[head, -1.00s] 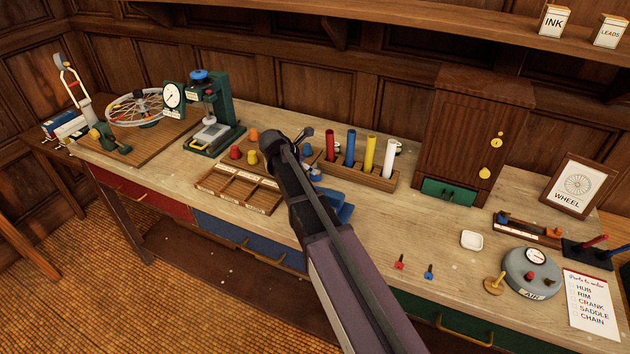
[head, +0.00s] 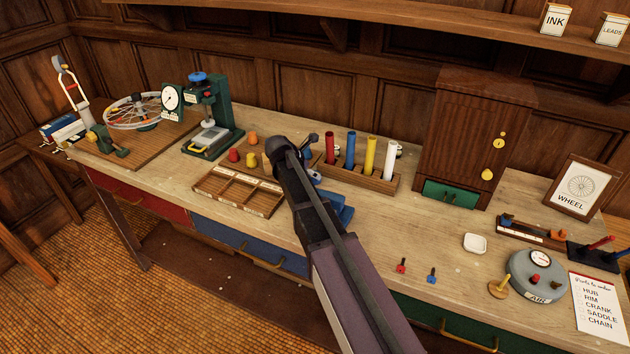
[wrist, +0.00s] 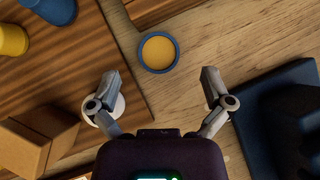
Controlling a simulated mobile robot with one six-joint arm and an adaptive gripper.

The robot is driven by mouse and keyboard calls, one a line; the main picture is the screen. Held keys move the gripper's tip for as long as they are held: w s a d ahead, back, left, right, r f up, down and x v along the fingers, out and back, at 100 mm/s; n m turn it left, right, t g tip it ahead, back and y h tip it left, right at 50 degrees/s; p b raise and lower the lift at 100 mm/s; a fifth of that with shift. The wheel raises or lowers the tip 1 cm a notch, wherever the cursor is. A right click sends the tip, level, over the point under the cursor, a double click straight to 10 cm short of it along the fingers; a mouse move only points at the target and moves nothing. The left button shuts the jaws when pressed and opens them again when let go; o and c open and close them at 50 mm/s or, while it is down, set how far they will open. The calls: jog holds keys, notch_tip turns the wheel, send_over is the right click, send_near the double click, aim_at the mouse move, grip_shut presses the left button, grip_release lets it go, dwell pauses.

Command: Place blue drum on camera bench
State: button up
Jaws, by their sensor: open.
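In the wrist view, a round blue drum (wrist: 144,63) with a yellow top stands on the bare bench top, ahead of my gripper (wrist: 159,78). My gripper is open and empty, its fingers apart on either side of the drum's line, short of it. A dark blue block-like base (wrist: 262,108) lies right of the right finger; it shows in the head view as a blue piece (head: 341,214) beside my arm. I cannot tell which thing is the camera bench.
Blue (wrist: 52,8) and yellow (wrist: 12,40) pieces stand on a wooden board left of the drum. A white disc (wrist: 117,110) sits by the left finger. A rack of coloured tubes (head: 355,177) and a divided tray (head: 237,191) flank my arm. Bench space right of my arm is partly clear.

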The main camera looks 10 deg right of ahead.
jog(key=shift+b+x, duration=1.25)
jog(key=shift+x, duration=0.75)
jog(key=shift+r, duration=0.1)
jog(key=c, duration=1.4)
